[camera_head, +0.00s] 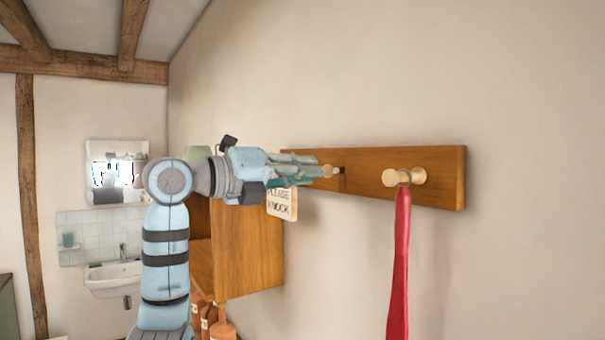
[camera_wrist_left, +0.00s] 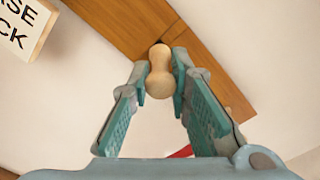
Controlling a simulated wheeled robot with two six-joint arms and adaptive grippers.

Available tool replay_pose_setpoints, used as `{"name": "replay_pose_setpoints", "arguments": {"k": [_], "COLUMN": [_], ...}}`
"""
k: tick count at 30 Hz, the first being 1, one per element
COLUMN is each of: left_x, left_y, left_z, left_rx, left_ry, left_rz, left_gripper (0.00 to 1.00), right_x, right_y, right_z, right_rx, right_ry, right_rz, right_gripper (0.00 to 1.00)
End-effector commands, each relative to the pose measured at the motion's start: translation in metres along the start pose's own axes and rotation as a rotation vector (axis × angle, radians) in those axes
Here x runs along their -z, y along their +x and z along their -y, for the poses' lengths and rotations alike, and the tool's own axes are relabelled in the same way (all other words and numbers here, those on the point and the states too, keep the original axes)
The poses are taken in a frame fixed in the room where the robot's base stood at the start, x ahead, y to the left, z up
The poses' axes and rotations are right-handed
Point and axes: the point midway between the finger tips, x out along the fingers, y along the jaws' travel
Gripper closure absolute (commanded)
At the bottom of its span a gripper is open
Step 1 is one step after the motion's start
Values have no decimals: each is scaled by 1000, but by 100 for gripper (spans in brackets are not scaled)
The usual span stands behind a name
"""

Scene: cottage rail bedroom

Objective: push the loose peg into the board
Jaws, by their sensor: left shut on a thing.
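The wooden board (camera_head: 440,180) is fixed along the wall. The pale loose peg (camera_head: 328,171) is at its left part and also shows in the left wrist view (camera_wrist_left: 160,75). My left gripper (camera_head: 318,172) is shut on the peg, with one finger on each side of it. In the left wrist view, the peg's far end meets a dark spot on the board (camera_wrist_left: 125,20); I cannot tell how deep it sits. Another pale peg (camera_head: 417,176) stands in the board to the right. My right gripper is not in view.
A red strap (camera_head: 399,265) hangs from the right peg. A "PLEASE KNOCK" sign (camera_head: 282,207) hangs just below my left gripper. A wooden cabinet (camera_head: 250,255) is on the wall below. A basin (camera_head: 112,280) stands far left. The wall right of the strap is clear.

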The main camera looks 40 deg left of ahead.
Motion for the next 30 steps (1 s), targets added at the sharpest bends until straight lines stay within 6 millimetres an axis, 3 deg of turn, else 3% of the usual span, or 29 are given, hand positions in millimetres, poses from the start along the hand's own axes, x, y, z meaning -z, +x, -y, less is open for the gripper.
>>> {"name": "replay_pose_setpoints", "arguments": {"k": [30], "left_x": [0], "left_y": [17], "left_z": [0], "left_rx": [0], "left_ry": [0], "left_rz": [-1], "left_gripper": [100], "right_x": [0], "right_y": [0], "right_z": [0], "right_rx": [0], "right_ry": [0], "right_rz": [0], "right_gripper": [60]}}
